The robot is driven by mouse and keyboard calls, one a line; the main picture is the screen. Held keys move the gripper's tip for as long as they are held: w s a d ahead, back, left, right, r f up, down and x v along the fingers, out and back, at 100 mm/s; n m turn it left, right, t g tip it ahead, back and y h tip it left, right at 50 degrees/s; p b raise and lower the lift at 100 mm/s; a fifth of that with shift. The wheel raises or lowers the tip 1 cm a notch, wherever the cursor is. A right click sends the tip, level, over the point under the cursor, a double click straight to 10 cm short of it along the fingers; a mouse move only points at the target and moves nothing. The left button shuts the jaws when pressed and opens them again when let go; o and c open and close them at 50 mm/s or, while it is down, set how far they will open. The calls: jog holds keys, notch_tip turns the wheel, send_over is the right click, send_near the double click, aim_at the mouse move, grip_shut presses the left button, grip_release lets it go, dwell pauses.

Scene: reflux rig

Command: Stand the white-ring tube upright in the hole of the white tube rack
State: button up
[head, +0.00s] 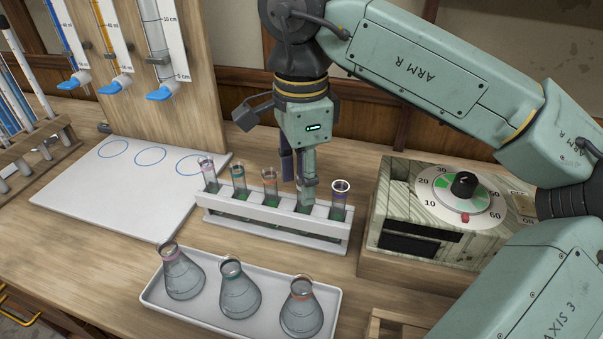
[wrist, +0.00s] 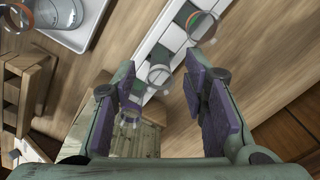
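The white tube rack (head: 275,222) stands on the bench with several tubes upright in a row. In the wrist view, a tube with a pale, whitish rim (wrist: 160,75), probably the white-ring tube, stands at the rack between and beyond my fingertips. In the head view that spot is mostly hidden by my gripper (head: 299,178). My gripper (wrist: 168,98) is open, its purple pads wide apart and nothing seen held. The rack's rightmost tube (head: 341,197) has a pale rim and a purplish band. An orange-ring tube (head: 269,184) stands left of my gripper.
A white tray (head: 152,298) with three flasks stands in front of the rack. A dial box (head: 390,222) stands close on the right. A white board (head: 110,203) with blue circles lies on the left, before a wooden panel (head: 120,100) holding syringes.

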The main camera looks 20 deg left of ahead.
jog(key=shift+r, duration=0.15)
notch_tip(320, 180, up, 12)
dwell(0.5)
dwell(0.3)
